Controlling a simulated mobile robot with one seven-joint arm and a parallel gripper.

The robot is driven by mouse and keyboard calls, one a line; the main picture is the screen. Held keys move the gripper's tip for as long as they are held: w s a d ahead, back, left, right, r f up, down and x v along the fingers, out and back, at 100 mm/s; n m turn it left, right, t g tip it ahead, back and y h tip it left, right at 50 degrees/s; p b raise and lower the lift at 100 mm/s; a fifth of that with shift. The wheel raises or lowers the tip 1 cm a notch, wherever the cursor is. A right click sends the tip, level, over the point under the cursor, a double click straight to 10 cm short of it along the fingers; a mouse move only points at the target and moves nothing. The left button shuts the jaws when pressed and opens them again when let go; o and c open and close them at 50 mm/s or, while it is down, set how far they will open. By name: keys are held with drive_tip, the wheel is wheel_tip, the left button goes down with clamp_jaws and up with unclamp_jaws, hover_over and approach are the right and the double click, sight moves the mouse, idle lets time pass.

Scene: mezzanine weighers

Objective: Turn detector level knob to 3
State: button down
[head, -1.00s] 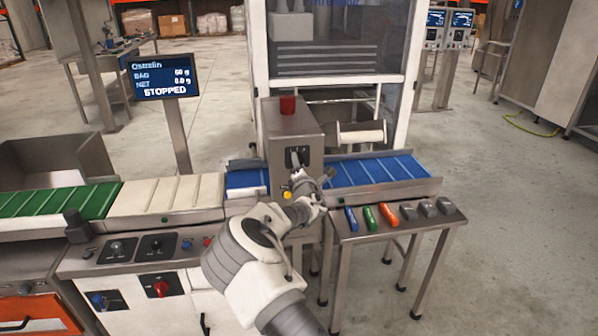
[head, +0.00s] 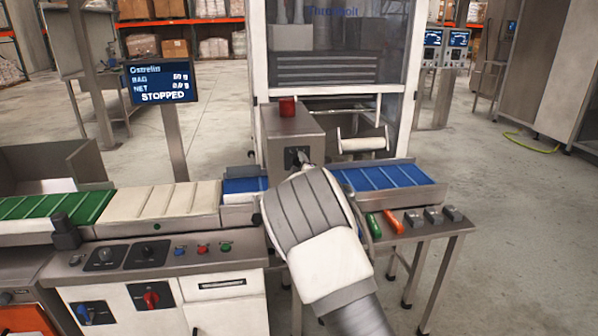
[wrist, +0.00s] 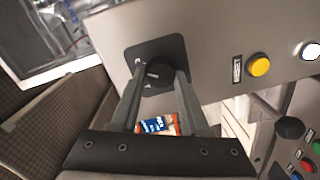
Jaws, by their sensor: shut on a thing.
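The detector level knob (wrist: 158,70) is a black round knob on a dark square plate on the grey detector box (head: 291,122). In the wrist view, my gripper (wrist: 161,78) has one finger on each side of it and is shut on it. Small pale marks surround the knob, but I cannot read its setting. In the head view, my arm hides most of the gripper, and the knob's dark plate (head: 293,154) shows only partly above it.
A yellow button (wrist: 259,66) and a white button (wrist: 309,50) are right of the knob. Blue belt (head: 390,177) runs through the box. A side table with colored bars (head: 393,222) stands at right. The screen (head: 160,80) reads STOPPED. A red lamp (head: 287,107) tops the box.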

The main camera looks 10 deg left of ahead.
drive_tip(key=shift+m+b, duration=0.4)
drive_tip(key=shift+m, duration=0.2)
drive_tip(key=shift+c, duration=2)
unclamp_jaws()
drive_tip(key=v, duration=1.7)
drive_tip(key=shift+s+p, duration=0.15)
drive_tip(key=shift+p, duration=0.25)
drive_tip(key=shift+d, duration=0.1)
